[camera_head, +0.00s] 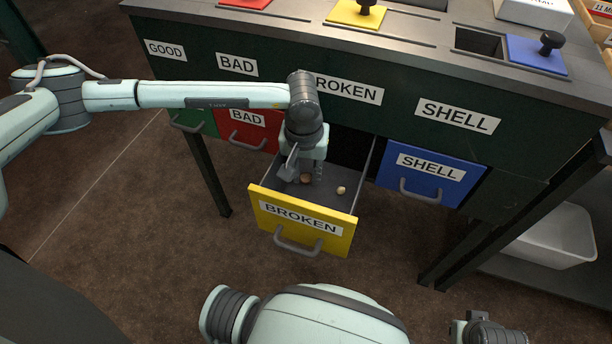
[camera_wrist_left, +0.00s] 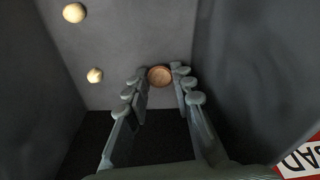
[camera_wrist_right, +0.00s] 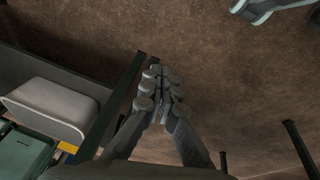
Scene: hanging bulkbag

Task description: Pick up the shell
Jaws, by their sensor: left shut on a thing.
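The shell (camera_wrist_left: 159,76) is a small brown, bowl-like half piece with a paler inside. In the left wrist view it sits between the fingertips of my left gripper (camera_wrist_left: 158,79), which is shut on it. In the head view my left gripper (camera_head: 304,172) points down into the open yellow BROKEN drawer (camera_head: 303,222). Two pale round nuts, one higher (camera_wrist_left: 74,12) and one lower (camera_wrist_left: 95,75), lie on the drawer floor to the left of the shell in the left wrist view. My right gripper (camera_wrist_right: 161,88) is shut and empty above the brown floor.
The blue SHELL drawer (camera_head: 431,176) is at the right; the red BAD drawer (camera_head: 247,133) and green drawer (camera_head: 194,120) are at the left. The drawer walls stand close around my left gripper. A white bin (camera_head: 553,236) is at the right, also in the right wrist view (camera_wrist_right: 50,108).

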